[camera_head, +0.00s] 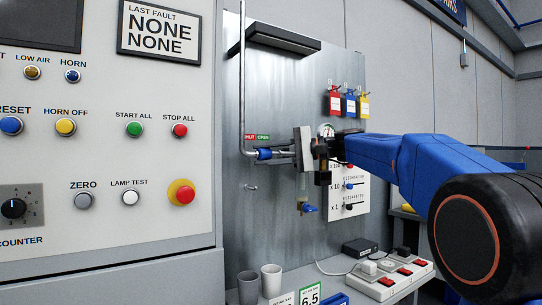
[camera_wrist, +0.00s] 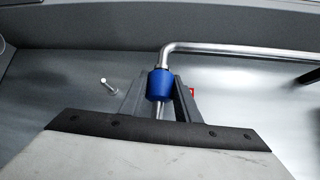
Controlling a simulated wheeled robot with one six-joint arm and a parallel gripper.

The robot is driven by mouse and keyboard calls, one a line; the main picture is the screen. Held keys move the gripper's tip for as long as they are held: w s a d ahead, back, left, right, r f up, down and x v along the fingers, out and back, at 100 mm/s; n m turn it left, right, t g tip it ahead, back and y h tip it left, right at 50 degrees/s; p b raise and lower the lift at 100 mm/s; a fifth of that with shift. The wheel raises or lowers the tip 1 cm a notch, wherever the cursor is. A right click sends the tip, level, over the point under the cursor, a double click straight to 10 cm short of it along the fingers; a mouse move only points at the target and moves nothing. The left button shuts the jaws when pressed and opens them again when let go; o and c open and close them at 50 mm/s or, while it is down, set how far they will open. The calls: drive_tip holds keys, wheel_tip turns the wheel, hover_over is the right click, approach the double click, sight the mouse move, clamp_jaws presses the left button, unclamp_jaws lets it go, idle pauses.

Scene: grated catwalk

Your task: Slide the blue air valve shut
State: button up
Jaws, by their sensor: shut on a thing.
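The blue air valve sleeve (camera_head: 264,154) sits on a bent metal pipe in front of the steel panel. In the head view it is below the green OPEN label (camera_head: 263,137), to the right of the red SHUT label (camera_head: 250,138), whose first letter is hidden by the pipe. My gripper (camera_head: 273,153) reaches it from the right. In the wrist view the blue sleeve (camera_wrist: 160,83) is between the two dark fingers of my gripper (camera_wrist: 160,92), which is shut on it. A sliver of red label shows beside the right finger.
The pipe (camera_head: 242,85) rises left of the sleeve, close to the control cabinet (camera_head: 105,220). A small peg (camera_wrist: 106,86) sticks out of the panel. Colored tags (camera_head: 349,104) hang at upper right. Cups (camera_head: 271,281) and a power strip (camera_head: 390,280) stand on the shelf below.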

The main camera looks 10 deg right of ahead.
drive_tip(key=shift+s+a, duration=0.1)
drive_tip(key=shift+a, duration=0.15)
drive_tip(key=o, duration=1)
drive_tip(key=shift+a, duration=0.1)
drive_tip(key=shift+o, duration=0.2)
drive_tip(key=v, duration=1.7)
drive_tip(key=shift+d, duration=0.2)
drive_tip(key=shift+s, duration=0.15)
